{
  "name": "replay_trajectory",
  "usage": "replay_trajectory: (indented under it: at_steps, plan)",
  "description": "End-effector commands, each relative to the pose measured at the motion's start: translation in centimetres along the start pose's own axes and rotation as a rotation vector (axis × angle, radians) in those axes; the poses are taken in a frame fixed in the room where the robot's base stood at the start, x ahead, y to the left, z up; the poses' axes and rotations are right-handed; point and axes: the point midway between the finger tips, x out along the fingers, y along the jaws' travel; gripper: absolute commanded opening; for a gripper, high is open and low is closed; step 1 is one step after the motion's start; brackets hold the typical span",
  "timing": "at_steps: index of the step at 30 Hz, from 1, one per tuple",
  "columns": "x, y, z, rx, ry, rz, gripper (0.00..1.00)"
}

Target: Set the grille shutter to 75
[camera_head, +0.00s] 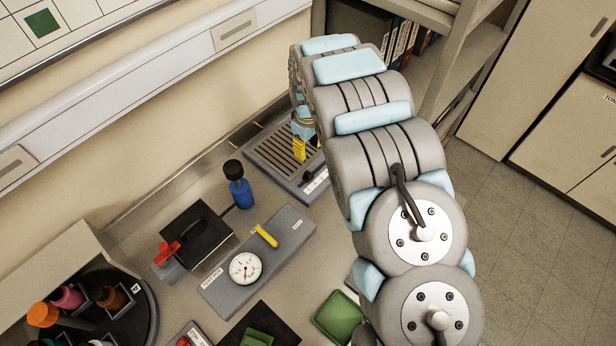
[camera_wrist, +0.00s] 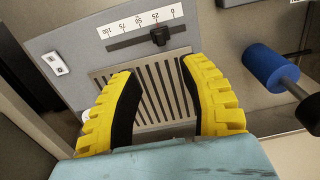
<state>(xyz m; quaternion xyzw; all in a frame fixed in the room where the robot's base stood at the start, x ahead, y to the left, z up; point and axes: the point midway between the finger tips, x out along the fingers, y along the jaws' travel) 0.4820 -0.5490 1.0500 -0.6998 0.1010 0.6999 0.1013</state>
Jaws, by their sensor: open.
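The grille shutter panel (camera_head: 262,163) is a grey plate with dark slots, lying at the back of the bench. In the wrist view its slotted grille (camera_wrist: 158,90) sits between my fingers. Beyond it are a white scale (camera_wrist: 140,22), reading upside down from 100 at left to 0 at right, and a slot with a black slider knob (camera_wrist: 160,36). The knob stands close to the 25 mark. My gripper (camera_wrist: 157,68) is open and empty, with yellow black-padded fingers over the grille, apart from the knob. In the head view my arm partly hides the panel.
A blue cylinder with a black knob (camera_head: 238,188) stands left of the panel; it also shows in the wrist view (camera_wrist: 270,68). A dial gauge block (camera_head: 215,292), a black box with a red handle (camera_head: 198,235) and a bottle carousel (camera_head: 140,320) are nearer. Shelving (camera_head: 465,55) stands behind my arm.

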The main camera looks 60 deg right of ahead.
Motion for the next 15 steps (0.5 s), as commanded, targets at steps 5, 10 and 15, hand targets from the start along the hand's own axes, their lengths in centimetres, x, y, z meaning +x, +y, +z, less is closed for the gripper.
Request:
replay_trajectory:
  at_steps: [5, 10, 15]
  plan:
    - [2.9, 0.0, 0.0, 0.000, -0.001, -0.001, 0.43]
    - [4.9, 0.0, -0.1, -0.001, 0.000, 0.000, 0.43]
    - [6.9, -0.1, 0.1, -0.001, -0.003, -0.003, 0.43]
